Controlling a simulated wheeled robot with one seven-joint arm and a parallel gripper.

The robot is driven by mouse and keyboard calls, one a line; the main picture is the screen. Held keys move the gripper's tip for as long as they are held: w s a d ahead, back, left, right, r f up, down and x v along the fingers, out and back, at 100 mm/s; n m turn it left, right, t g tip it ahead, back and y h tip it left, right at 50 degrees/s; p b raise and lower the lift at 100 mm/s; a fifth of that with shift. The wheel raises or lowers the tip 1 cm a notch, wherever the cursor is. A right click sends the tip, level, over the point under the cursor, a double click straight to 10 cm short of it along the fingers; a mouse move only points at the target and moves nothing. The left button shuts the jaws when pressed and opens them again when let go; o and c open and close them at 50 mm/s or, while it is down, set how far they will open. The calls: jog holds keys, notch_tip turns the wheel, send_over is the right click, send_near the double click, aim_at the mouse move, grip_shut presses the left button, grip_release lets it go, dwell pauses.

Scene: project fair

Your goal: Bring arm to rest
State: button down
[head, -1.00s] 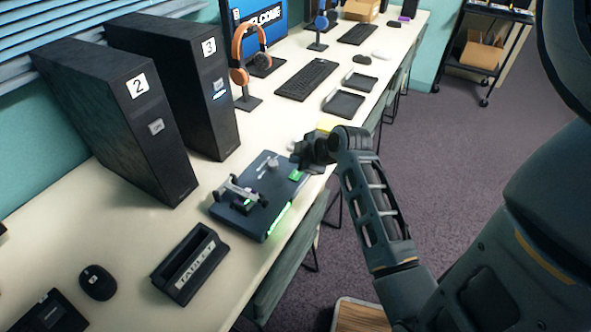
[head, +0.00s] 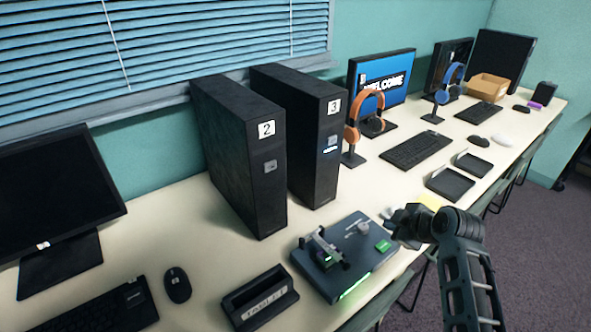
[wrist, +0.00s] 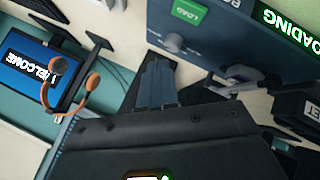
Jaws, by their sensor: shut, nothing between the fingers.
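My gripper (head: 392,222) is at the right of the dark loading device in the head view, by the table's front edge, with my arm reaching in from the lower right. In the wrist view my gripper (wrist: 162,75) shows its fingers together, with nothing between them. The loading device (head: 325,275) lies on the table with a knob, a green label, a small clamp-like fixture and a lit green strip on its front. It also shows in the wrist view (wrist: 240,38), with the "LOAD" label and knob close to the fingers.
Two black towers numbered 2 (head: 240,170) and 3 (head: 305,150) stand behind the device. A tablet holder (head: 262,300) is to its left. Orange headphones (head: 352,125) on a stand, a keyboard (head: 418,150) and black trays (head: 450,184) are further along. Floor (head: 515,250) is clear at right.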

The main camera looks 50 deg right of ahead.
jog(key=shift+a, duration=0.1)
jog(key=s+a+m+t, duration=0.2)
jog(key=s+a, duration=0.1)
jog(key=a, duration=1.8)
jog(key=s+a+r+t+y, duration=0.4)
jog(key=s+a+r+t, duration=0.1)
jog(key=s+a+r, duration=0.7)
notch_tip(320, 180, up, 2)
jog(key=shift+s+a+r+m+y, duration=0.1)
jog(key=shift+s+a+m+y, duration=0.2)
jog(key=shift+a, duration=0.65)
jog(key=shift+w, duration=0.1)
